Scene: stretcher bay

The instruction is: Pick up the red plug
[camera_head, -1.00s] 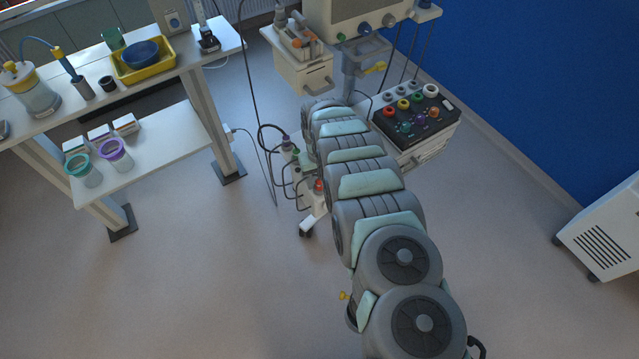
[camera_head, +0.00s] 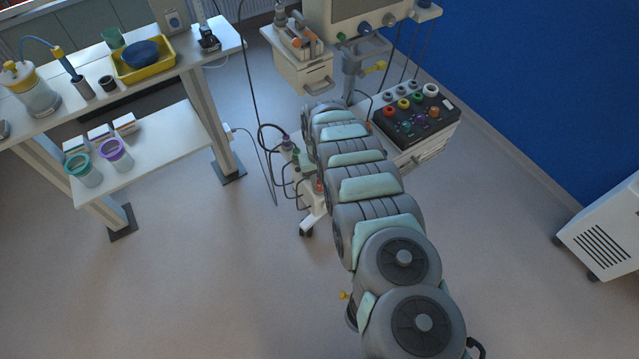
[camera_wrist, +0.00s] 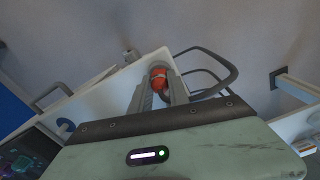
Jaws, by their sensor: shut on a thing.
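The red plug (camera_wrist: 158,76) shows in the wrist view between the two grey fingers of my gripper (camera_wrist: 160,84). My gripper is shut on it, one finger on each side. In the head view, a small part of the red plug (camera_head: 319,187) shows at the left edge of my arm, beside the low white stand (camera_head: 312,216). My arm hides the fingers in that view.
Black cables (camera_head: 268,140) loop left of my arm, and dark cable loops (camera_wrist: 222,70) show right of the fingers in the wrist view. A cart with a black panel of coloured knobs (camera_head: 415,118) stands right of my arm. A white shelf table (camera_head: 160,150) stands left. Open floor lies between.

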